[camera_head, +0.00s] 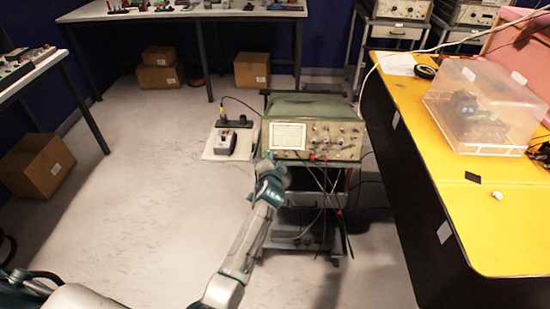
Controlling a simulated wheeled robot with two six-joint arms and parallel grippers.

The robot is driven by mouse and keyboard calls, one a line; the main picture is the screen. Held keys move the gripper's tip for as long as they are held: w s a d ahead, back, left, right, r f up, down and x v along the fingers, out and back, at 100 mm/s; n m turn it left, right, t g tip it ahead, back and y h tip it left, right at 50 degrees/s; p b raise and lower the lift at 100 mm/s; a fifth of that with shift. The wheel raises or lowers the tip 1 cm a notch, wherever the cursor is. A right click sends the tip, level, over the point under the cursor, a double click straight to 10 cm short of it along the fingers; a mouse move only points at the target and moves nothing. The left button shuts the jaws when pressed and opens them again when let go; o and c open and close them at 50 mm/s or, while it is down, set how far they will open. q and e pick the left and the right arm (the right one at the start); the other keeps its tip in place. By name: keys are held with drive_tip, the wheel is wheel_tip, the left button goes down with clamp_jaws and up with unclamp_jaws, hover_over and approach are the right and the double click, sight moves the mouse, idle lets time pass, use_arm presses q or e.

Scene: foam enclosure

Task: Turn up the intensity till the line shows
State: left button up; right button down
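The oscilloscope (335,139), under a green cover (315,106), stands on a dark cart in the middle of the camera_head view. Its screen (288,136) is pale with a faint grid, and I can make out no clear line on it. Several knobs sit right of the screen; their labels are too small to read. My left gripper (270,163) is at the front panel's lower left, just below the screen. It hides that corner; I cannot tell whether it touches a knob or how its fingers stand. My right gripper is out of view.
A white side shelf (218,151) holds a small grey device (227,142). A yellow bench (480,215) with a clear box (490,95) stands on the right. Cables hang below the oscilloscope on the cart (300,240).

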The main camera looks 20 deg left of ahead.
sight(275, 154)
use_arm(q)
drive_tip(key=shift+x, duration=1.3)
clamp_jaws()
drive_tip(key=m+p, duration=0.3)
drive_tip(key=m, duration=0.2)
drive_tip(key=shift+r, duration=0.2)
drive_tip(key=m+p, duration=0.3)
drive_tip(key=m, duration=0.1)
drive_tip(key=shift+h, duration=0.3)
drive_tip(key=shift+f+m+p, duration=0.15)
drive_tip(key=shift+m+p, duration=0.25)
drive_tip(key=shift+m, duration=0.5)
